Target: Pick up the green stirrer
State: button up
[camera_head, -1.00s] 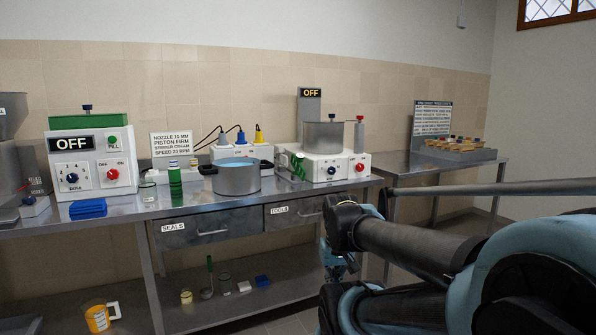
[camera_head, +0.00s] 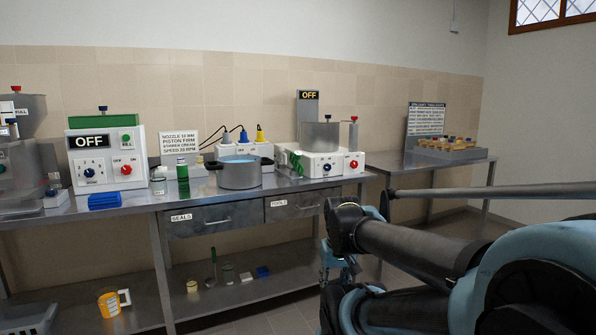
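A green, curled or bladed piece (camera_head: 292,160) stands at the left front of the mixer unit (camera_head: 322,166) on the bench. A slim upright item with a green rod (camera_head: 213,262) stands on the lower shelf. Both are small, and I cannot tell for certain which one is the green stirrer. My gripper (camera_head: 336,268) shows only in part, low in the middle below my dark arm link, in front of the bench. It is well apart from both green items. Its fingertips are too small and covered to read.
The steel bench (camera_head: 140,202) carries a grey pot (camera_head: 239,172), a green-lidded OFF machine (camera_head: 107,158), a blue block (camera_head: 104,200) and a green bottle (camera_head: 183,172). An orange mug (camera_head: 110,303) and small jars stand on the lower shelf. Another table (camera_head: 400,160) holds a rack (camera_head: 450,151).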

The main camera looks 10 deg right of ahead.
aim_at(297, 155)
jog(key=u, duration=0.1)
jog(key=i, duration=1.1)
jog(key=z, duration=0.65)
